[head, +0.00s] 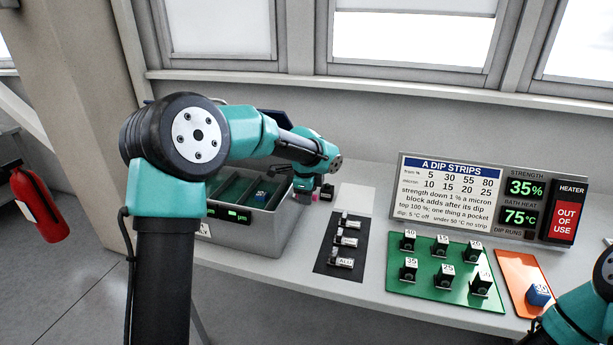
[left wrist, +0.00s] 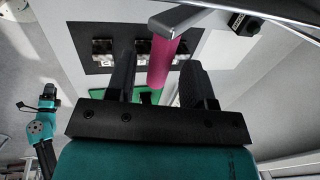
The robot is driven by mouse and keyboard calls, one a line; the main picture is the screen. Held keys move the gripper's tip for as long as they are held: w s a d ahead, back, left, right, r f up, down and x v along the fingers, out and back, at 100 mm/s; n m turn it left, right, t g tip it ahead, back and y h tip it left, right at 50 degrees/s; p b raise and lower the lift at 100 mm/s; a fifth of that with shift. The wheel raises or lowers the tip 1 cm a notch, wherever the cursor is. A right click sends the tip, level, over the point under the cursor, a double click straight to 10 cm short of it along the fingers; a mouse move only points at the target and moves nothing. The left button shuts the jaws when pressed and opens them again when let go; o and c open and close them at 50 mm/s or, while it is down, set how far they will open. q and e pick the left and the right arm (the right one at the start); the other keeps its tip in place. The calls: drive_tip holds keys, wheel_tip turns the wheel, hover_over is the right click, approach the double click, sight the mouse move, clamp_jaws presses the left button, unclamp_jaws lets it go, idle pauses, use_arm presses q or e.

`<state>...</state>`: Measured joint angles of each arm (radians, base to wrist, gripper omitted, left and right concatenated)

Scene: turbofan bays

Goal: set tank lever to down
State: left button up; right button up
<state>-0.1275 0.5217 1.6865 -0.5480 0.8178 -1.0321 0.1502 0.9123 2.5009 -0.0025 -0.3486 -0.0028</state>
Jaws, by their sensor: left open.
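The grey tank (head: 270,233) stands on the bench behind my left arm, with open green-lined pockets on top and small green readouts on its front. The pink-gripped lever (head: 311,197) shows at the tank's right end, partly hidden by my left wrist. My left gripper (head: 303,190) is open there. In the left wrist view, the pink lever grip (left wrist: 164,62) lies between the two black fingers of my left gripper (left wrist: 157,75), with gaps visible on both sides. The lever's metal arm runs up and right from the grip. My right arm (head: 588,305) shows at lower right; its finger state is unclear.
A blue block (head: 261,196) sits in a tank pocket. A black plate (head: 330,264) with labelled switches lies right of the tank. A green mat (head: 400,283) holds several numbered blocks. An orange mat (head: 508,265) carries a blue block (head: 538,295). A display board (head: 445,190) stands behind.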

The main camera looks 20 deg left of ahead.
use_arm(q)
drive_tip(key=v, duration=1.7)
drive_tip(key=shift+c, duration=0.2)
